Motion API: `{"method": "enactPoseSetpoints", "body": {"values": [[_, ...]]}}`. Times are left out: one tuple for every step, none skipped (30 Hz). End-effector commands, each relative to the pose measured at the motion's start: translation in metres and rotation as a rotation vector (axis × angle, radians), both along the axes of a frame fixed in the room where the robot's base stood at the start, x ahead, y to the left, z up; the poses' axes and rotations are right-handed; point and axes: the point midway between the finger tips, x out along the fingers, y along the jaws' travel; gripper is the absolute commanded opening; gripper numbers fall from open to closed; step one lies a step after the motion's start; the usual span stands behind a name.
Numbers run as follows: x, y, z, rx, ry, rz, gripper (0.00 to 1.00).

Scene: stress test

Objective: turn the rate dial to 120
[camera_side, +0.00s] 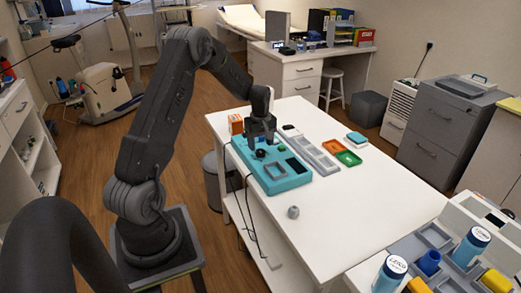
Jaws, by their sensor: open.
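A teal panel (287,182) lies on the white table near its left edge. A dark round knob (260,154) sits on it below my gripper; I cannot make out a scale or number on it. The panel also has a grey square frame (275,171) and a dark rectangle (297,165). My gripper (262,141) is open and points down over the far part of the panel, just above or around the knob. I cannot tell whether it touches the knob. The gripper partly hides the panel's far end.
An orange box (236,123) stands behind the panel. A grey tray (316,157), an orange tray (332,146) and a green tray (348,158) lie to its right. A small grey piece (293,212) is in front. The table (345,215) is bare at front right. Dark cables hang at the left edge.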

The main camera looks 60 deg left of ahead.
Motion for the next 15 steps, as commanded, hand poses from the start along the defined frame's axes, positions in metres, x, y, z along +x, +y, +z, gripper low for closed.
{"method": "enactPoseSetpoints", "body": {"values": [[-0.001, 0.0, -0.009, -0.002, 0.003, 0.0, 0.59], [0.0, 0.0, -0.013, -0.002, 0.002, 0.0, 0.59], [0.0, 0.0, -0.017, -0.001, 0.002, 0.0, 0.59], [0.0, 0.0, -0.02, -0.001, 0.002, 0.0, 0.59], [0.0, 0.0, -0.023, -0.001, 0.002, 0.0, 0.59], [0.0, 0.0, -0.026, 0.0, 0.001, 0.0, 0.59], [0.0, 0.0, -0.027, 0.0, 0.001, 0.0, 0.59], [0.0, 0.0, -0.029, 0.0, 0.001, 0.0, 0.59], [0.0, 0.0, -0.03, 0.0, 0.001, 0.0, 0.59], [0.0, 0.0, -0.031, 0.0, 0.001, 0.0, 0.59], [0.0, 0.0, -0.031, 0.0, 0.0, 0.0, 0.59], [0.0, 0.0, -0.031, 0.0, 0.0, 0.0, 0.59], [0.0, 0.0, -0.031, 0.0, 0.0, 0.0, 0.59], [0.0, 0.0, -0.031, 0.0, 0.0, 0.0, 0.59], [0.0, 0.0, -0.031, 0.001, 0.0, 0.0, 0.59]]}}
